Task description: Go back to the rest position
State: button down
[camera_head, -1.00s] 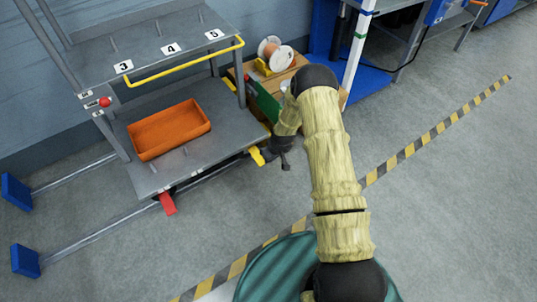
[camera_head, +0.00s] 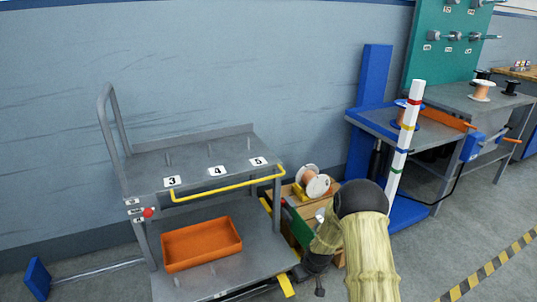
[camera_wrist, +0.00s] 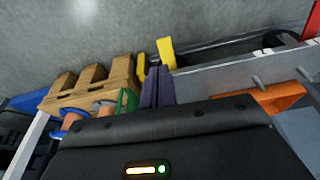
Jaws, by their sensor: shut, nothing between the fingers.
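My arm is in its tan cover at the lower right of the head view. It is bent, with my gripper (camera_head: 319,287) hanging low beside the right end of the grey cart (camera_head: 250,262). In the wrist view the two dark fingers of my gripper (camera_wrist: 158,86) stand close together. They are shut with nothing between them. The fingertips are near a yellow part of the cart (camera_wrist: 166,52). I cannot tell whether they touch it.
An orange tray (camera_head: 201,243) sits on the cart's lower shelf, below a yellow rail (camera_head: 228,187). A wooden crate (camera_head: 318,203) with spools stands right of the cart. A striped post (camera_head: 404,140) and a workbench (camera_head: 470,100) are farther right. Floor is free at right.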

jog(key=s+r+m+p, duration=0.1)
jog(key=s+r, duration=0.2)
jog(key=r, duration=0.4)
jog(key=s+d+r+p, duration=0.1)
jog(key=s+r, duration=0.2)
jog(key=r, duration=0.3)
jog(key=s+r+m+p, duration=0.1)
jog(key=s+r, duration=0.2)
jog(key=r, duration=0.4)
jog(key=s+d+r+m+h+p, duration=0.1)
jog(key=s+r+m+p, duration=0.15)
jog(key=s+r, duration=1.2)
jog(key=w+p+v, duration=0.2)
jog(key=p+v, duration=0.9)
jog(key=p, duration=0.1)
jog(key=w+r+p+v, duration=0.1)
jog(key=w+p+v, duration=0.2)
jog(key=p+v, duration=0.8)
jog(key=w+r+p+v, duration=0.1)
jog(key=w+p+v, duration=0.2)
jog(key=p+v, duration=0.9)
jog(key=shift+s+p, duration=0.3)
jog(key=shift+p, duration=0.95)
